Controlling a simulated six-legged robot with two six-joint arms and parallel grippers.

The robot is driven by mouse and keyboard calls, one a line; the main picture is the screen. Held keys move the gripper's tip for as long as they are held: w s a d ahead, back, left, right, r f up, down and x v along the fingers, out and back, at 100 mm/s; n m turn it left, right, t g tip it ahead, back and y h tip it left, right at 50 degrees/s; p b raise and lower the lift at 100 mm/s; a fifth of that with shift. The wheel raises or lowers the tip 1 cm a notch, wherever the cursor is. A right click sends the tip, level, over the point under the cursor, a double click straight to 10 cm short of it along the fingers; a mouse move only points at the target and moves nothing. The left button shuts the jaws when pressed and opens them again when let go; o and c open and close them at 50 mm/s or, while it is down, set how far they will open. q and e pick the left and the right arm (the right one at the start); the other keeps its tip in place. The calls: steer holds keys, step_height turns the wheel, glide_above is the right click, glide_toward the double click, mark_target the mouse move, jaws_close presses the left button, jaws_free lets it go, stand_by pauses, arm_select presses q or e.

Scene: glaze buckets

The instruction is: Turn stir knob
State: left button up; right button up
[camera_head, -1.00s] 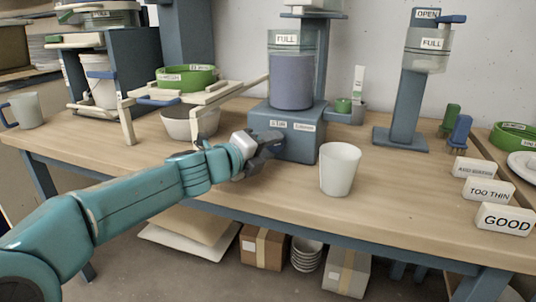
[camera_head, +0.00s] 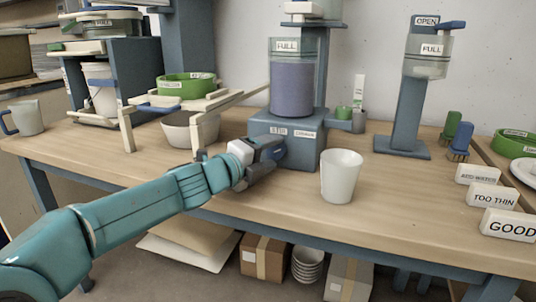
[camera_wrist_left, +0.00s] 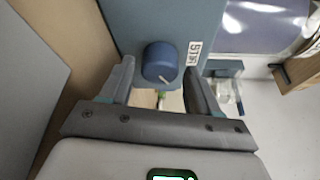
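The stir knob (camera_wrist_left: 161,62) is a round dark blue knob with a light pointer line, on the front of the blue stirrer base (camera_head: 286,139). In the left wrist view it sits between the tips of my left gripper (camera_wrist_left: 160,80), beside a label that I read as STIR. My left gripper (camera_head: 268,161) is open, with a gap on each side of the knob. In the head view the gripper hides the knob. A clear container of purple-grey glaze (camera_head: 293,88), marked FULL, stands on the base. My right gripper is not in view.
A white cup (camera_head: 341,176) stands close to the right of my left gripper. A bowl (camera_head: 188,131) under a wooden frame with a green ring (camera_head: 186,86) is to the left. Signs (camera_head: 508,224) stand at the right. The table front is clear.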

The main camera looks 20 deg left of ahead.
arm_select(q)
steer(key=shift+s, duration=0.1)
steer(key=shift+s+a, duration=0.25)
steer(key=shift+s, duration=0.1)
steer(key=p+v, duration=0.3)
steer(key=v, duration=1.2)
steer(key=shift+s, duration=0.2)
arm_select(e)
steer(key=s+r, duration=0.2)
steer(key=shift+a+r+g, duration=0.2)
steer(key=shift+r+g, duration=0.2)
